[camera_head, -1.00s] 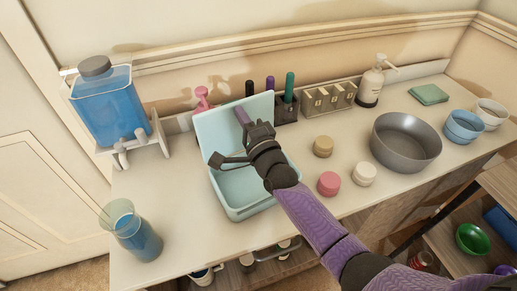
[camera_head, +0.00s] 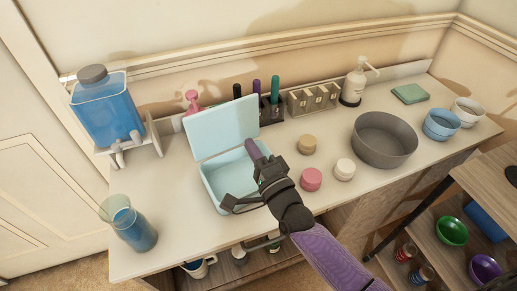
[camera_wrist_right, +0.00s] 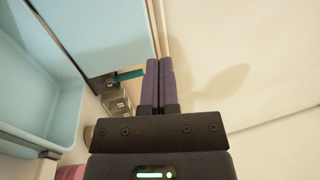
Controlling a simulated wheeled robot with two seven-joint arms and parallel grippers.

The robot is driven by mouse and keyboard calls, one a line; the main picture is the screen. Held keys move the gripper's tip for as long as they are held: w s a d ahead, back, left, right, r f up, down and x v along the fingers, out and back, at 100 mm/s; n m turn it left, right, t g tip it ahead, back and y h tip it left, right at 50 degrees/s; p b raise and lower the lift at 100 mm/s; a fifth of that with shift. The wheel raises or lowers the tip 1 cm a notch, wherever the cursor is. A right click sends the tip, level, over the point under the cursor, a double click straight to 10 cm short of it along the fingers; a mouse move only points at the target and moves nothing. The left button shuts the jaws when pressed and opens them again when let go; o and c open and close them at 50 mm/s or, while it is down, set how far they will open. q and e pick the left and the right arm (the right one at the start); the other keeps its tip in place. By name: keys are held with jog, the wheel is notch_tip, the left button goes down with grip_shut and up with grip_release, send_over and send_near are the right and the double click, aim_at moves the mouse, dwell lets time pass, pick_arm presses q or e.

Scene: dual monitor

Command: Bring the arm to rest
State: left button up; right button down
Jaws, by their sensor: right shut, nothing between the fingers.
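My right gripper (camera_head: 254,151) is shut and empty. Its purple fingers are closed together over the right side of an open light-blue box (camera_head: 208,190), in front of its raised lid (camera_head: 222,130). The arm comes in from the bottom right. In the right wrist view, the closed fingers (camera_wrist_right: 159,84) have nothing between them, and the box (camera_wrist_right: 35,110) is at the left. The gripper hides part of the box's right side. My left gripper is not in view.
Pink, tan and white round jars (camera_head: 311,179) stand right of the box. A grey bowl (camera_head: 384,140) is further right. A blue pitcher (camera_head: 134,228) and a drink dispenser (camera_head: 106,112) stand at the left. A wooden shelf (camera_head: 440,270) is at the lower right.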

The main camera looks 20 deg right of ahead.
jog(key=s+a+f+n+g, duration=0.3)
jog(key=s+f+n+g, duration=0.5)
jog(key=s+n+g, duration=0.3)
jog(key=s+d+n+g+h, duration=0.2)
jog(key=s+d+n+g, duration=0.1)
jog(key=s, duration=0.4)
jog(key=s+d+n+g+h, duration=0.1)
jog(key=s+d+n+g, duration=0.2)
jog(key=s, duration=0.4)
jog(key=s+f+n+g, duration=0.1)
jog(key=s+f, duration=0.1)
jog(key=f, duration=0.8)
jog(key=s+f+g, duration=0.1)
jog(key=s+f, duration=0.2)
jog(key=f, duration=0.8)
jog(key=s+d+f+h, duration=0.1)
jog(key=s+d+f, duration=0.2)
jog(key=s+f, duration=0.5)
jog(key=s, duration=0.4)
jog(key=shift+d+g, duration=0.2)
jog(key=shift+g, duration=0.2)
